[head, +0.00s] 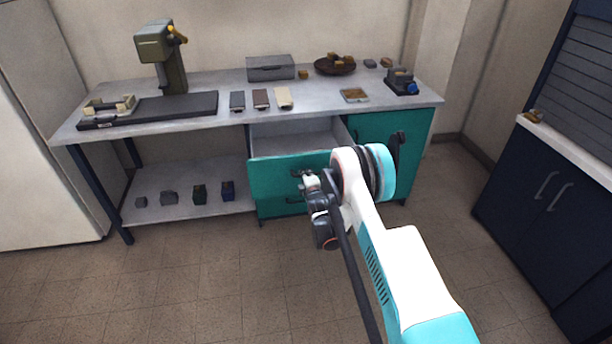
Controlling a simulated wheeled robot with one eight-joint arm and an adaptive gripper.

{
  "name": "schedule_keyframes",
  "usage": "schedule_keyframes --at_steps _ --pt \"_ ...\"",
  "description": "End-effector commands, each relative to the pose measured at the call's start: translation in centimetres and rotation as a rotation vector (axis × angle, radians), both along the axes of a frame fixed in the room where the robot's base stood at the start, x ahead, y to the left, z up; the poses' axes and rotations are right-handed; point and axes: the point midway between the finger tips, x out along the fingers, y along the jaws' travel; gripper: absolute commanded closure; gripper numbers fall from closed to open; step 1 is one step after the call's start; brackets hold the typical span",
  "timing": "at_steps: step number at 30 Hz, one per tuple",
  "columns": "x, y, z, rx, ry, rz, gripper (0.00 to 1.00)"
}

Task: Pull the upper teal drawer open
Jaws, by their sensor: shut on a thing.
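The upper teal drawer (275,170) is pulled out of the workbench, and its grey inside shows from above. My gripper (306,180) is at the right part of its front, shut on the dark upper drawer handle (297,173). My arm covers the right end of the drawer front, and the fingertips are small and partly hidden. A lower teal drawer with its own dark handle (294,199) is below and looks shut.
The workbench top (330,112) holds a drill press (163,55), a grey box (270,68) and a brown bowl (335,66). A teal cupboard door (378,126) is right of the drawer. Tiled floor (200,290) lies clear in front.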

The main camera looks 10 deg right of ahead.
Motion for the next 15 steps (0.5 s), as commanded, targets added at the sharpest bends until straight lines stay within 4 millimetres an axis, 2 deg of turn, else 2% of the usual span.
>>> schedule_keyframes --at_steps 12,13,14,15 --pt "0.02 0.00 0.11 0.000 -0.002 0.000 1.00" --pt "0.02 0.00 0.11 0.000 -0.002 0.000 0.88" --pt "0.02 0.00 0.11 0.000 -0.002 0.000 0.81" --pt "0.02 -0.01 0.10 0.000 -0.002 0.000 0.81"
